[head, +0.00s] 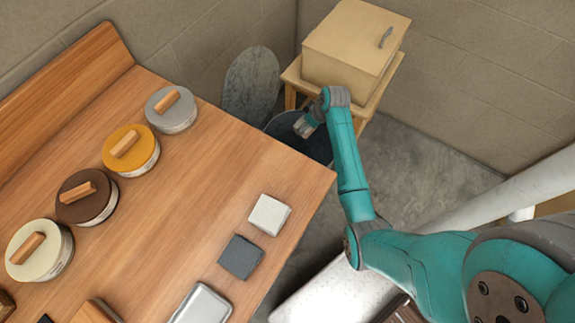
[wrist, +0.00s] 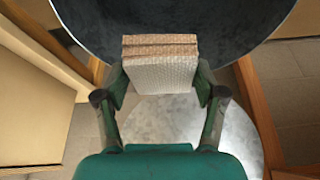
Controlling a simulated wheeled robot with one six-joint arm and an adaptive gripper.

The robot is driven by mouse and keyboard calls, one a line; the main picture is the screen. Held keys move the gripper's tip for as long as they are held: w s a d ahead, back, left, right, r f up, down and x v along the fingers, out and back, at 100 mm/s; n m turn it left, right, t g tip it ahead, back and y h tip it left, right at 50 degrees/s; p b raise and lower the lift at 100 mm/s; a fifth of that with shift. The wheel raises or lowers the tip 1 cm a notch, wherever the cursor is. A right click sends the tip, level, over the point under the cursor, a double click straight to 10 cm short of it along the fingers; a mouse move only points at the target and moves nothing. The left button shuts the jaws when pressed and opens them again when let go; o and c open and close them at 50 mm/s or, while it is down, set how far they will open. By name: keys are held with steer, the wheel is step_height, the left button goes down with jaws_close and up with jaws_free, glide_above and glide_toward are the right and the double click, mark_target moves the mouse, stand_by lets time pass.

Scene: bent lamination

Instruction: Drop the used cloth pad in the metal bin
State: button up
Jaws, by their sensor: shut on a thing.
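My gripper (wrist: 160,85) is shut on the cloth pad (wrist: 160,72), a folded, textured square with a pale face and brownish layered edges. In the head view my gripper (head: 306,126) is over the dark round metal bin (head: 316,147), beyond the table's far right corner. The pad is too small to make out clearly there. The bin's round lid (head: 250,84) stands raised behind it, against the wall. In the wrist view a dark round surface (wrist: 100,20) lies behind the pad; I cannot tell whether it is lid or bin. The table edge hides part of the bin.
The wooden table (head: 190,222) carries several lidded round tins, a white pad (head: 269,214), a dark grey pad (head: 241,257) and a metal case (head: 203,305). A beige box (head: 345,50) on a wooden stand (head: 372,105) is close beside my arm.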

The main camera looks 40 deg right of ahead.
steer(key=shift+a+f, duration=0.15)
steer(key=shift+f, duration=3)
steer(key=o, duration=1.1)
steer(key=v, duration=1.2)
